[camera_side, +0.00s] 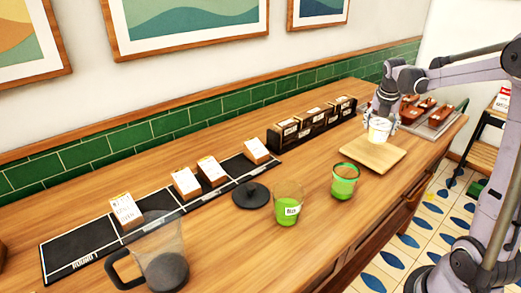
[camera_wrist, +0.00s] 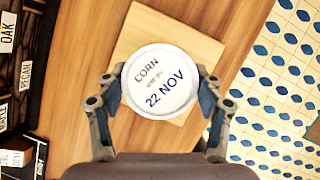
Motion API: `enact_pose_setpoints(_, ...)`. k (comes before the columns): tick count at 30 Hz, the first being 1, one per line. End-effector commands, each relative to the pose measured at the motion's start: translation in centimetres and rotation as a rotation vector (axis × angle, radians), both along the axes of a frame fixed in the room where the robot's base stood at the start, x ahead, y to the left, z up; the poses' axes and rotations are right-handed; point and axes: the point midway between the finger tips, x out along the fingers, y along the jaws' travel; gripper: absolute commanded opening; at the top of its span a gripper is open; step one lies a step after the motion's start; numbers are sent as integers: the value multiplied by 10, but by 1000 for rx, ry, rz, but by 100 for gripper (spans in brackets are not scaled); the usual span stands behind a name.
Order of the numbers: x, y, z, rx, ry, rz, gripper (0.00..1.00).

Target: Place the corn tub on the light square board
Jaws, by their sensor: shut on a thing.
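The corn tub (camera_wrist: 160,82) has a round white lid marked "CORN" and "22 NOV" in the wrist view. It also shows in the side view (camera_side: 379,131) as a small pale tub. My gripper (camera_wrist: 160,90) is shut on the tub, one finger on each side; it also shows in the side view (camera_side: 380,118). The light square board (camera_side: 372,154) lies on the wooden counter under the tub; in the wrist view (camera_wrist: 205,50) it shows beyond and beside the lid. I cannot tell whether the tub's base touches the board.
A jug (camera_side: 163,258) stands front left.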

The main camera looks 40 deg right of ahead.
Motion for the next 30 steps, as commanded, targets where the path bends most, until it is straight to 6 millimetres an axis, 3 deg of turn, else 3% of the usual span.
enact_pose_setpoints(8, 0, 0, -32, -1, 0, 0, 30)
enact_pose_setpoints(21, -1, 0, -38, -1, 0, 0, 30)
enact_pose_setpoints(22, -1, 0, -38, -1, 0, 0, 70)
enact_pose_setpoints(24, -1, 0, -38, -1, 0, 0, 90)
enact_pose_setpoints(30, -1, 0, -38, 0, 0, 0, 90)
